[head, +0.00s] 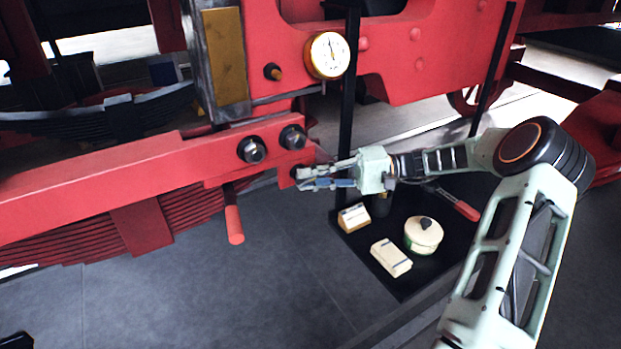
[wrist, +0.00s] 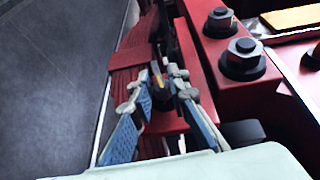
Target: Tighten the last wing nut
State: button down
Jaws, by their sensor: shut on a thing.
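My gripper (head: 302,178) reaches in from the right to the end of a red beam (head: 110,172). In the wrist view its blue-padded fingers (wrist: 163,82) are closed around a small dark piece with a yellowish part, which I take to be the wing nut (wrist: 158,82). The fingers hide most of it, and I cannot tell how far it is turned. Two large dark hex nuts (head: 252,150) sit on the beam just left of and above my gripper; they also show at the upper right of the wrist view (wrist: 243,60).
A round gauge (head: 328,56) is on the red frame above. A red rod handle (head: 234,226) hangs below the beam. A black tray (head: 405,285) below my arm holds cream boxes (head: 391,257), a round tin (head: 423,234) and a red-handled tool (head: 462,208). The grey floor is clear in front.

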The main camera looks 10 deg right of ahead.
dwell(0.5)
jog(key=c, duration=2.1)
grip_release()
jog(key=d, duration=0.8)
jog(key=s+d, duration=0.1)
jog(key=d, duration=0.3)
jog(key=shift+r, duration=0.35)
